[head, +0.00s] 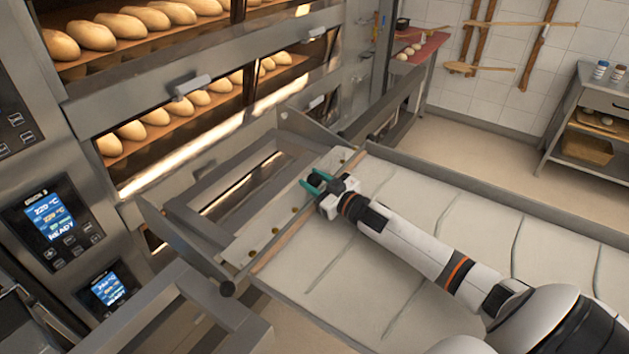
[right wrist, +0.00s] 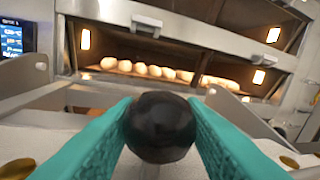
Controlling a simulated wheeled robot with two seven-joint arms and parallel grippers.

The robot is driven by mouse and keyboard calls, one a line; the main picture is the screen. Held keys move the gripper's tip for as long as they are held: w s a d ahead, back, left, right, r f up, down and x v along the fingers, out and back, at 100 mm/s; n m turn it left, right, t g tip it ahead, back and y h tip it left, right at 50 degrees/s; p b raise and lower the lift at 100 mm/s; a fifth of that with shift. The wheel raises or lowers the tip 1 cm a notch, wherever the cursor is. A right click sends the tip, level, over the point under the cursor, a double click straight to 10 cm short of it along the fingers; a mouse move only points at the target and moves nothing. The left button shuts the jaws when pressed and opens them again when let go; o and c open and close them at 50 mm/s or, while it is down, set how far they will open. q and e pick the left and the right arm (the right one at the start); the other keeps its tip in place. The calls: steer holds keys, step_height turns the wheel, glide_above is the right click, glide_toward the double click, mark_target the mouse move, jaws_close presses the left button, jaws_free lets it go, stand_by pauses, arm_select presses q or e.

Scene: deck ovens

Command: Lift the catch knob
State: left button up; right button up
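The catch knob (right wrist: 161,127) is a round black ball between the two teal fingers of my right gripper (right wrist: 160,115) in the right wrist view. The knob fills the gap, and the fingers press against its sides, so the gripper looks shut on it. In the head view my right gripper (head: 316,183) sits at the oven-side end of the canvas-covered loader (head: 400,290), beside a pale strip with brass-coloured studs. The knob is hidden there by the gripper. My left gripper is not in view.
Deck ovens (head: 140,100) with loaves on several decks stand at the left and ahead. Metal side plates (head: 180,240) flank the loader end. A shelf table (head: 590,120) stands far right, with clear floor before it.

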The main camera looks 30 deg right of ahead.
jaws_close()
step_height(320, 180, up, 2)
steer(key=shift+r+p, duration=0.15)
steer(key=shift+p, duration=0.85)
steer(key=o, duration=0.8)
jaws_free()
